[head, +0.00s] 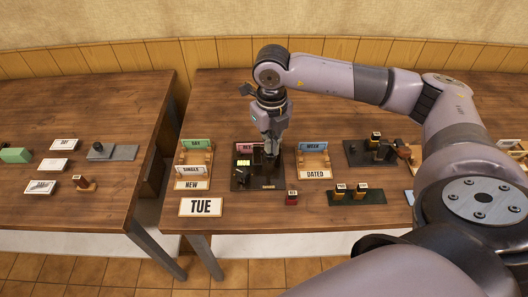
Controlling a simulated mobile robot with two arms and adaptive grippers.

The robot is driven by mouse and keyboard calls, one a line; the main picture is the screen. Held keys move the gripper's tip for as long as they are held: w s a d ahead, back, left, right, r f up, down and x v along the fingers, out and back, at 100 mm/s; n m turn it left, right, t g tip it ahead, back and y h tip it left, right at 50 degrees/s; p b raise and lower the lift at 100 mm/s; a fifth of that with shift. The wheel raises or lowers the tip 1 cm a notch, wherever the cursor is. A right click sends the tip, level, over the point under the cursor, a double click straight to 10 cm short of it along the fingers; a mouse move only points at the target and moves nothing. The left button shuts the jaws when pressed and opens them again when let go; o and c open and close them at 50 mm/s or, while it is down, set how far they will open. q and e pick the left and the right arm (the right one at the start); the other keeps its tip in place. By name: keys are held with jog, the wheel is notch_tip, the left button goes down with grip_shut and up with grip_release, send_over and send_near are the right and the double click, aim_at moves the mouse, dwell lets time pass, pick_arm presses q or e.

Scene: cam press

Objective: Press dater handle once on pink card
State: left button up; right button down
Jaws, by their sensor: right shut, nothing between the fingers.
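My right gripper (271,146) is shut, pointing down over a dark press-like device, which I take for the dater (243,180). The device stands on the right table, with a small yellow-green part on its left side. The gripper covers much of the device, so its handle is hard to make out, and I cannot tell whether the fingers touch it. A pink label (243,147) with partly hidden letters shows behind the device. I cannot make out a pink card under it. My left gripper is not in view.
A wooden rack with a green label (194,144) stands left of the device, and one with a blue label (313,145) right. A small red stamp (292,197) is nearby. A gap separates the left table (90,110).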

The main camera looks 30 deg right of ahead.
jog(key=shift+f+b, duration=1.2)
jog(key=shift+f, duration=0.3)
jog(key=shift+r+p, duration=0.3)
jog(key=shift+r, duration=0.1)
jog(key=shift+r+p, duration=1.05)
jog(key=shift+r, duration=0.85)
jog(key=shift+r, duration=0.1)
jog(key=shift+r+p, duration=1.55)
jog(key=shift+r, duration=0.95)
jog(key=shift+f, duration=0.1)
